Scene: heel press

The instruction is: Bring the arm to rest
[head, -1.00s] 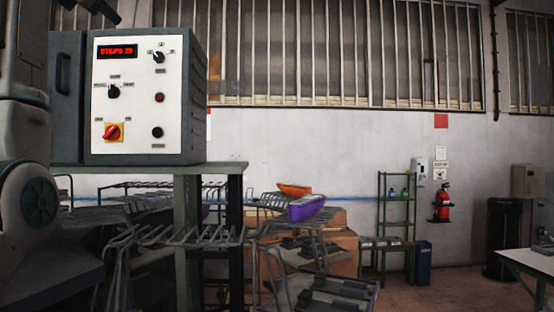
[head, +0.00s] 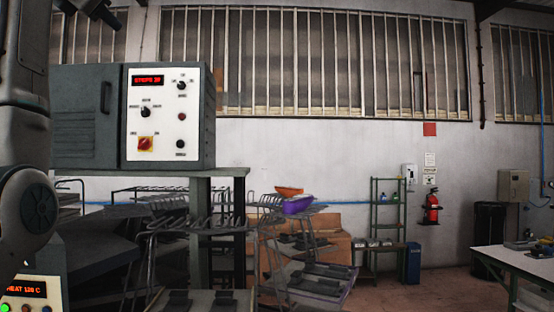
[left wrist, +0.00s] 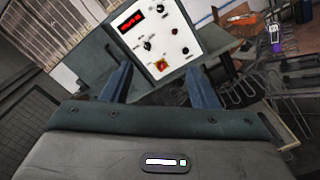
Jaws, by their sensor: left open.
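My left arm comes in along the left edge of the head view. My left gripper (head: 103,10) shows only in part at the top left corner there. In the left wrist view my left gripper (left wrist: 160,86) has its two blue-grey fingers apart with nothing between them. Beyond the fingers stands a dark control box (left wrist: 150,38) with a white panel, apart from them. In the head view the control box (head: 205,118) sits on a grey-green stand, with a lit red display (head: 148,79) and a red knob on a yellow plate (head: 145,144). My right gripper is not in view.
A second panel with a lit heat display (head: 24,290) shows at the lower left. A green shelf (head: 388,215) and a white-topped table (head: 515,258) are farther right, with open floor between.

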